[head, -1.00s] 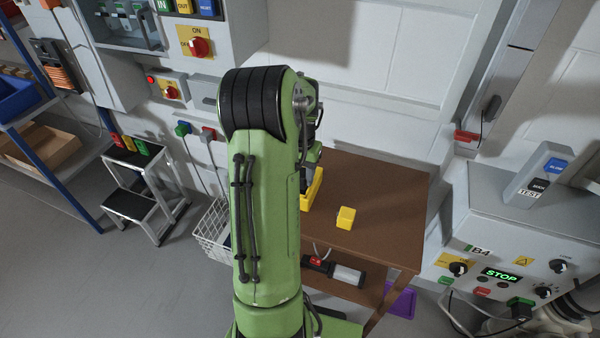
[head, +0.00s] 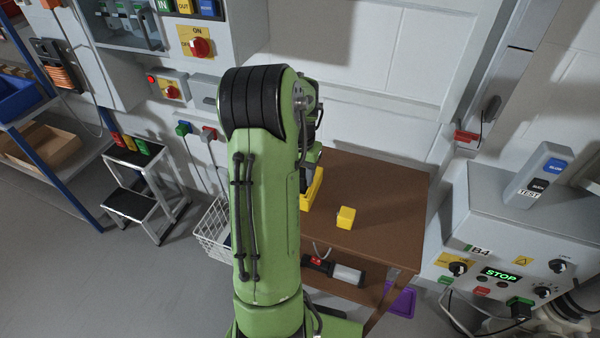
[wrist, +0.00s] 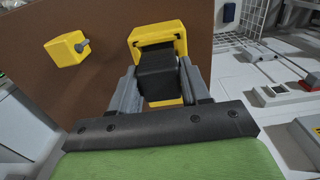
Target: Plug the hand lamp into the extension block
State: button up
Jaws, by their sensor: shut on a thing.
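My gripper (wrist: 158,72) is shut on a black block-shaped piece (wrist: 157,82), which looks like a plug, in the wrist view. Directly beyond it is a yellow box-like housing (wrist: 181,44) with a dark inside. I cannot tell whether the black piece touches it or sits in it. In the head view my arm hides the gripper and part of this yellow housing (head: 312,190) on the brown table. A black and pale grey device with a red part (head: 347,274) lies on the shelf below, a cable above it. I cannot tell whether it is the lamp or the extension block.
A small yellow block (head: 346,218) stands on the brown table (head: 385,205); the wrist view shows a grey peg on it. A white wire basket (head: 213,231) is left of the table. A grey control console (head: 500,230) stands close on the right. A step stool (head: 145,185) is further left.

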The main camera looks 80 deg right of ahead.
jog(key=shift+f+b, duration=0.45)
jog(key=shift+f, duration=0.3)
dwell(0.8)
jog(key=o, duration=1.2)
jog(key=shift+o, duration=0.2)
notch_tip(320, 180, up, 16)
jog(key=p, duration=0.5)
jog(key=shift+f, duration=0.1)
